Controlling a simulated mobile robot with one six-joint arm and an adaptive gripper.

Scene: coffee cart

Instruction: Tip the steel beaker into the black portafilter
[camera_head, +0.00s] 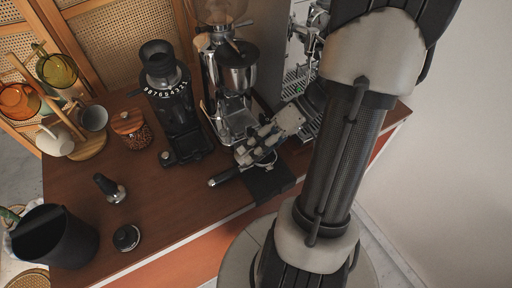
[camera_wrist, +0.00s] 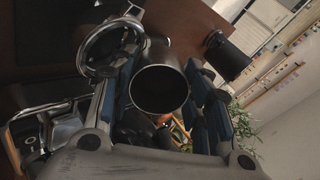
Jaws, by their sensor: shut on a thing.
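My gripper (camera_head: 258,148) is low over the front of the cart, and it also shows in the wrist view (camera_wrist: 163,104). There its blue-padded fingers are shut on the steel beaker (camera_wrist: 160,88), with the dark mouth facing the camera. I cannot make out its contents. The portafilter's round metal rim (camera_wrist: 84,52) shows beside the beaker at upper left, apparently close to it. In the head view the portafilter's handle (camera_head: 222,179) sticks out left below my gripper. The gripper hides most of the portafilter and beaker there.
A black mat (camera_head: 270,186) lies at the front edge. A chrome grinder (camera_head: 232,75) and a black grinder (camera_head: 180,115) stand behind. A tamper (camera_head: 110,188), a round black tool (camera_head: 126,237) and a black bin (camera_head: 55,238) are at left. The wooden top between them is clear.

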